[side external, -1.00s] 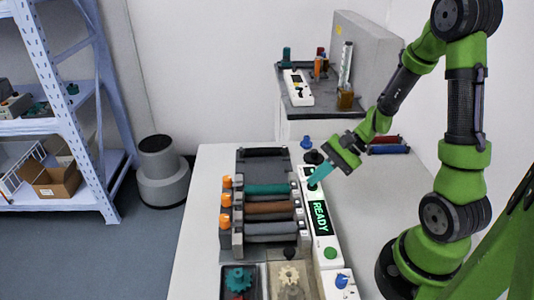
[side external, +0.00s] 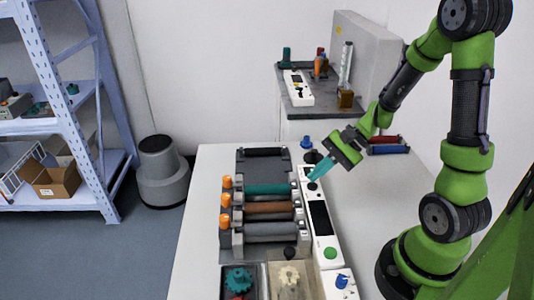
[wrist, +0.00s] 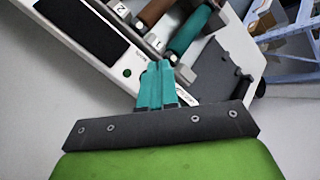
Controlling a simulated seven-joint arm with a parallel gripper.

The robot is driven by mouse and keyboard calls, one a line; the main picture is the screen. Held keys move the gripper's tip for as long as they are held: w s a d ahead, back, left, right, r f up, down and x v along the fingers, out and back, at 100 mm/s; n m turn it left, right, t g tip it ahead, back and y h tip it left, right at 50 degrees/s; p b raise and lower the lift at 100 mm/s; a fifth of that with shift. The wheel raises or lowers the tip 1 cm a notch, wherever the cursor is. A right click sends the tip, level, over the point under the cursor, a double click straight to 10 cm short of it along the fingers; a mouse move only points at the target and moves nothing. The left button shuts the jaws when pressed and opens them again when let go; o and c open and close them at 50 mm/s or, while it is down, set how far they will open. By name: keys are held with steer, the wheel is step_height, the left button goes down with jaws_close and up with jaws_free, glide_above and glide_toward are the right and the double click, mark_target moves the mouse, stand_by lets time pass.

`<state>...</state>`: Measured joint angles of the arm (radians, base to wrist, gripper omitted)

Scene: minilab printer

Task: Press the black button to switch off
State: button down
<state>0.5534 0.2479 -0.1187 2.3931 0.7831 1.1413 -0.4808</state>
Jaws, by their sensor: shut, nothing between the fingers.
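The white control panel (side external: 307,178) runs along the right side of the roller machine. Its display (side external: 320,217) is dark, with no text showing; it is also dark in the wrist view (wrist: 80,28). A small dark button (side external: 312,186) sits on the panel above the display in the side view. My gripper (side external: 316,177) is shut and empty, with its teal fingertips just above this button, seemingly apart from it. In the wrist view the shut fingertips (wrist: 163,68) cover part of the panel, and I cannot make out the black button there.
A green button (side external: 330,253) and a blue knob (side external: 341,281) sit lower on the panel side. A black round knob (side external: 313,157) stands near the panel's far end. Teal, brown and grey rollers (side external: 270,208) lie left of it.

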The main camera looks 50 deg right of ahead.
mark_target(317, 185)
steer(key=shift+r, duration=2.55)
steer(key=s+a+r+n+t+h, duration=0.1)
steer(key=s+a+r+n+h, duration=0.2)
steer(key=a+r+n, duration=0.1)
steer(key=s+a+r+n+t+h, duration=0.1)
steer(key=s+a+r+n+h, duration=0.1)
steer(key=r+n, duration=0.5)
steer(key=shift+s+a+n+h, duration=0.3)
steer(key=shift+s+a+h, duration=0.15)
steer(key=shift+a, duration=0.7)
steer(key=shift+r, duration=0.1)
